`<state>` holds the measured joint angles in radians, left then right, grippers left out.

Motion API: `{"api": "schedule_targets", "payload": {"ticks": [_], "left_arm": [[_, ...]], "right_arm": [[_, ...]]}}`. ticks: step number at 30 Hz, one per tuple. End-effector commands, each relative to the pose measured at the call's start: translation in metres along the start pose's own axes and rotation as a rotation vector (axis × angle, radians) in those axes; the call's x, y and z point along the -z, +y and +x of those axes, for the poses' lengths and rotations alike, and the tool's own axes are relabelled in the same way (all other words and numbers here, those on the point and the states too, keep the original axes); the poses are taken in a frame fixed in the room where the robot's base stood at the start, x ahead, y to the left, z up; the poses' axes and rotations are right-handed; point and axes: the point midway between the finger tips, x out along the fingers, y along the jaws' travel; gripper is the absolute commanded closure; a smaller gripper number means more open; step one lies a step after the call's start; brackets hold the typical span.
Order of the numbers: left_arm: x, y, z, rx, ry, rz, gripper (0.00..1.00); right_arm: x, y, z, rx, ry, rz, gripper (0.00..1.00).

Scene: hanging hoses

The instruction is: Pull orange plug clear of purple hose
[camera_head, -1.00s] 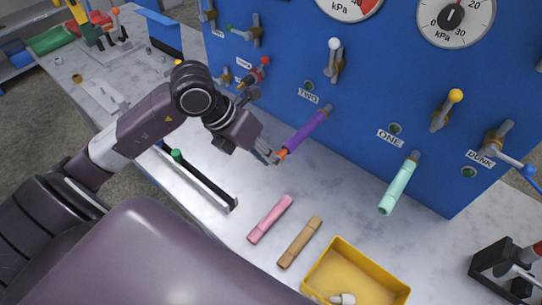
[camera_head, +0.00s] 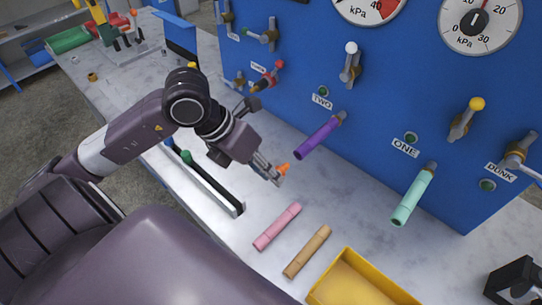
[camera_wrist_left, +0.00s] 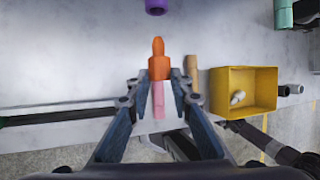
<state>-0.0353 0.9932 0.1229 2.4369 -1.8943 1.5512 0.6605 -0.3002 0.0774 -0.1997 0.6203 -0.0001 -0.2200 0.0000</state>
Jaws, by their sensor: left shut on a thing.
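The orange plug (camera_head: 284,170) is in my left gripper (camera_head: 275,178), which is shut on it above the white bench. It also shows in the left wrist view (camera_wrist_left: 158,62), upright between the two fingertips of the left gripper (camera_wrist_left: 159,77). The purple hose (camera_head: 318,139) sticks out from the fitting under the label TWO on the blue panel. Its open end shows at the top of the left wrist view (camera_wrist_left: 156,6), with a gap between it and the plug.
A mint hose (camera_head: 413,197) hangs from the fitting by label ONE. A pink hose piece (camera_head: 277,227) and a tan one (camera_head: 307,251) lie on the bench, beside a yellow bin (camera_head: 350,285). A dark rail (camera_head: 208,184) lies left of them.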

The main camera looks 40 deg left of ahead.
Motion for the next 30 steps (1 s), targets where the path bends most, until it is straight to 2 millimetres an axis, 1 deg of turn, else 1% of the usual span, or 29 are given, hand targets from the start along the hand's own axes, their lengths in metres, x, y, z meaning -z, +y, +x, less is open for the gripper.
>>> {"api": "schedule_targets", "payload": {"ticks": [10, 20, 22, 30], "left_arm": [[0.001, 0.0, -0.002, -0.001, 0.0, 0.0, 1.0], [0.008, -0.004, -0.018, -0.001, -0.001, 0.002, 1.0], [0.008, -0.006, -0.023, 0.001, 0.001, 0.0, 1.0], [0.01, -0.008, -0.028, 0.003, 0.001, 0.0, 1.0]], "right_arm": [[0.0, 0.0, 0.0, 0.0, 0.0, -0.001, 0.6], [0.0, 0.001, -0.002, -0.001, 0.0, -0.001, 0.6], [0.001, 0.001, -0.007, -0.001, 0.0, -0.001, 0.6], [0.002, 0.003, -0.024, -0.003, 0.0, -0.002, 0.6]]}}
